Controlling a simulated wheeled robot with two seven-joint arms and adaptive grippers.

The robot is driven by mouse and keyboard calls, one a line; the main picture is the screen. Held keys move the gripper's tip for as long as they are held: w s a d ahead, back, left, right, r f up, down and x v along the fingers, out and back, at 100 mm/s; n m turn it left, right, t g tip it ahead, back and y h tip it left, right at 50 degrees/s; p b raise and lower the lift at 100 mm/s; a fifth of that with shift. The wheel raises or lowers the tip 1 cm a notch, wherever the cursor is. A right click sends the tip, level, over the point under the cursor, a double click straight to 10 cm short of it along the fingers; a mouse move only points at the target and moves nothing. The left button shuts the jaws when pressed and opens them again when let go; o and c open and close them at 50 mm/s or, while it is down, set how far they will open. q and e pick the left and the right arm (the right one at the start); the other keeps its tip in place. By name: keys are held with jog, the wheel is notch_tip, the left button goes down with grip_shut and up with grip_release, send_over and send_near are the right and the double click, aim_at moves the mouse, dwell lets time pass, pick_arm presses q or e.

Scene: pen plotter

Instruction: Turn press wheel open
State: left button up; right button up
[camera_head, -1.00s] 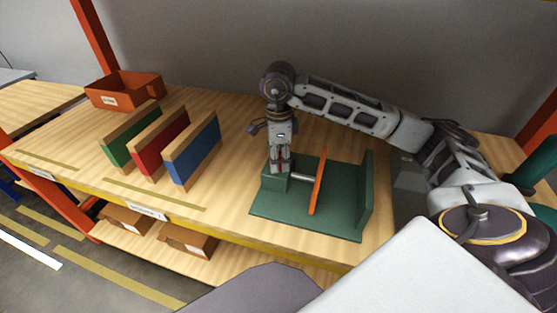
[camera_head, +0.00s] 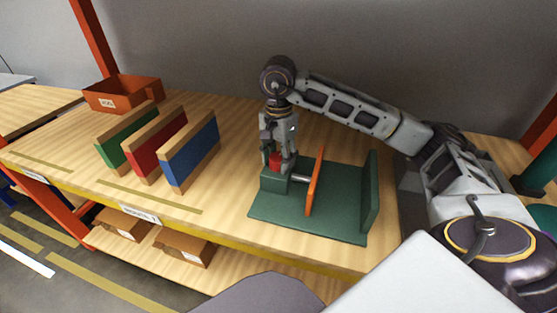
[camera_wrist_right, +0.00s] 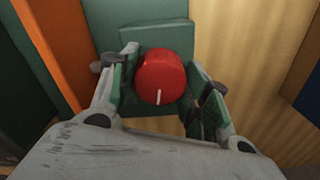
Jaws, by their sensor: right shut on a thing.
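The press wheel (camera_head: 276,161) is a small red knob on a green block at the left end of the press. In the right wrist view the red knob (camera_wrist_right: 161,77) has a short white mark pointing toward the bottom of the picture. My right gripper (camera_head: 276,158) comes from above and is shut on the knob, one finger on each side. The press has a green base (camera_head: 300,219), an orange upright plate (camera_head: 315,182) on a grey rod, and a green end wall (camera_head: 370,196). The orange plate stands apart from the end wall. My left gripper is not in view.
Green, red and blue panels with wooden edges (camera_head: 190,155) stand left of the press. An orange bin (camera_head: 122,93) sits at the back left. The wooden table (camera_head: 225,200) is clear between the panels and the press. Boxes (camera_head: 183,246) lie on the shelf below.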

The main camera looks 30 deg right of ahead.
aim_at(278, 157)
jog(key=shift+n+b, duration=0.35)
jog(key=shift+n, duration=0.75)
jog(key=o, duration=1)
jog(key=shift+r, duration=5.95)
